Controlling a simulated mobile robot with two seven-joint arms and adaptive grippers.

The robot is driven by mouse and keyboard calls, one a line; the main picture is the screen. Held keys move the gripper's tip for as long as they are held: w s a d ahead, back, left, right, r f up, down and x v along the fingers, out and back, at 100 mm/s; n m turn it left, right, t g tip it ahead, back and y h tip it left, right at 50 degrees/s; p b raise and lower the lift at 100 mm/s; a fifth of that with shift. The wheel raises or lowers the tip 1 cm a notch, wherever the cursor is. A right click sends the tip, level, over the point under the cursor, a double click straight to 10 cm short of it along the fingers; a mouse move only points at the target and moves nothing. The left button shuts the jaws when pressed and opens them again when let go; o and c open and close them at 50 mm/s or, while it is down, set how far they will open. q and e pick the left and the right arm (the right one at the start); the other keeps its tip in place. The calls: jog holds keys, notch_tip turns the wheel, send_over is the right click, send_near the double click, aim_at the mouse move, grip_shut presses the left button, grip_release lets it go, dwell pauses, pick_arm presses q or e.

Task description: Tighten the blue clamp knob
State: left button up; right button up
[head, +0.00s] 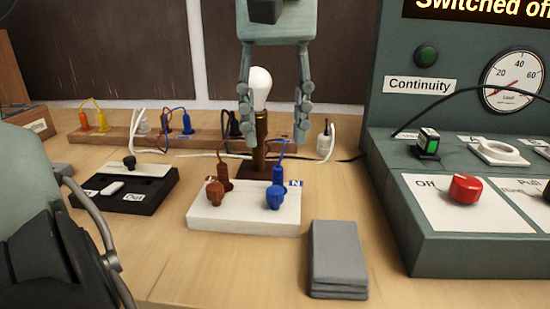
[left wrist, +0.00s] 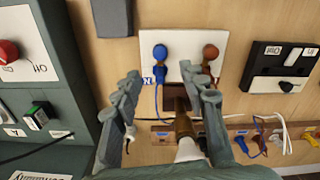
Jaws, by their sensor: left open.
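The blue clamp knob (head: 275,197) stands on the right side of a white terminal block (head: 240,221), beside a blue label marked N. It also shows in the left wrist view (left wrist: 160,51). A blue plug or sleeve with a wire (head: 279,172) stands just behind it. A brown knob (head: 215,193) is on the block's left side. My left gripper (head: 273,135) points down, open and empty, with its fingers either side of the lamp (head: 261,120) behind the block. It is apart from the blue knob. How tight the knob is cannot be seen. My right gripper is not in view.
A grey slab (head: 338,258) lies right of the block. A black switch unit (head: 125,188) lies left. A wooden strip (head: 190,138) with plugs and wires runs behind. The green test console (head: 465,240), with a red knob (head: 466,188), stands right. Its display reads "Switched off".

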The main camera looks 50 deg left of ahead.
pick_arm(q)
jog(key=shift+r, duration=1.6)
